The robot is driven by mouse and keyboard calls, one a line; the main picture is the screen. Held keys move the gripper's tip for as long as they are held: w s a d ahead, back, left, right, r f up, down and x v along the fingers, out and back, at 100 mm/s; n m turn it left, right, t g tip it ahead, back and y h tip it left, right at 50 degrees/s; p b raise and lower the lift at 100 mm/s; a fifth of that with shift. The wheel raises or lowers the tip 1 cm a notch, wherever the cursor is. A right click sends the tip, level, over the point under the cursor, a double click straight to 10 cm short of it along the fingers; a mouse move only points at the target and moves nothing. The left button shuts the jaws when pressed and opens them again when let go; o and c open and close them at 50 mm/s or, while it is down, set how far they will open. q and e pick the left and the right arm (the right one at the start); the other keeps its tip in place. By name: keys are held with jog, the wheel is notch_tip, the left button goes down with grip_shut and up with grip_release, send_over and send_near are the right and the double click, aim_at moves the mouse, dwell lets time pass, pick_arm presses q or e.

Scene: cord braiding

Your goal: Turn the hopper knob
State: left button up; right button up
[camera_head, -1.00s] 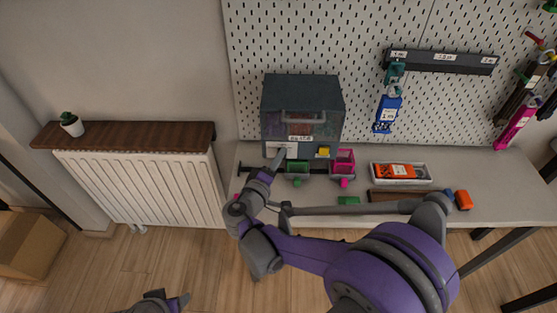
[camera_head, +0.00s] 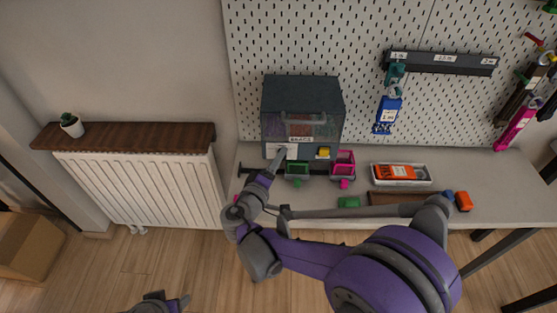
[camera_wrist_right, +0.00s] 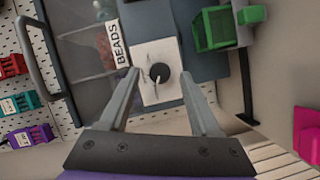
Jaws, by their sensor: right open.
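The bead hopper (camera_head: 301,98) is a dark grey box with a clear front, standing at the back of the bench. Its black round knob (camera_wrist_right: 158,72) sits on a white plate (camera_wrist_right: 150,94) beside the BEADS label (camera_wrist_right: 119,43) in the right wrist view. My right gripper (camera_wrist_right: 158,78) is open, with one finger on each side of the knob and a gap to both. In the head view the right gripper (camera_head: 279,156) is at the hopper's lower front and hides the knob. My left gripper (camera_head: 165,299) is at the bottom edge, partly cut off; its jaws are unclear.
A green bin (camera_head: 297,169) and a pink bin (camera_head: 343,164) are right of my right gripper. A white tray (camera_head: 401,182) with an orange item lies further right. A pegboard (camera_head: 350,30) with hanging cords stands behind. A radiator (camera_head: 140,185) is at left.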

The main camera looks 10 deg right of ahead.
jog(key=v, duration=1)
jog(key=shift+f, duration=0.1)
